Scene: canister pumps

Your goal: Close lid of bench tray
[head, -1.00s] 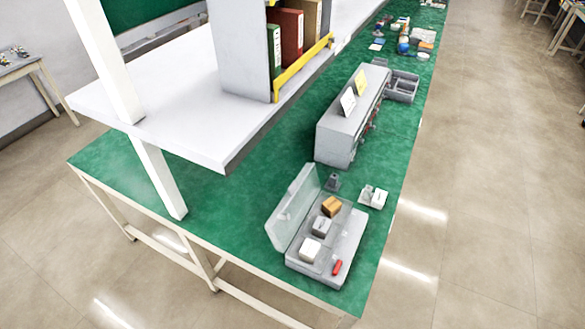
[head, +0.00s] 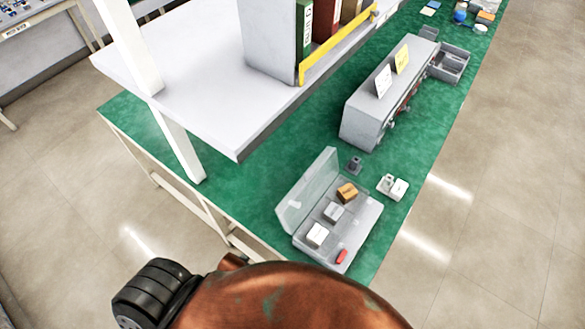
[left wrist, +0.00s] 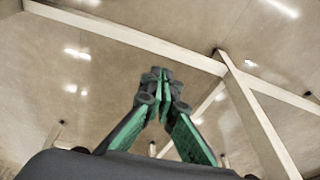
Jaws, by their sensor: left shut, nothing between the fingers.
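The bench tray (head: 362,228) is a grey box near the front end of the green-topped bench in the head view. Its clear lid (head: 308,190) stands raised and open along the tray's left side. Inside the tray are an orange-brown block (head: 347,192), a grey-white block (head: 333,212), a white block (head: 317,235) and a small red piece (head: 342,256). My left gripper (left wrist: 158,78) shows in the left wrist view, shut and empty, with the bench frame and floor beyond it. It is apart from the tray. My right gripper is in neither view.
A grey cabinet (head: 362,118) with two cards on top stands behind the tray. A small white item (head: 393,187) and a small grey item (head: 354,165) lie near the tray. A white shelf (head: 185,95) with binders overhangs the bench at left, on a white post (head: 178,140).

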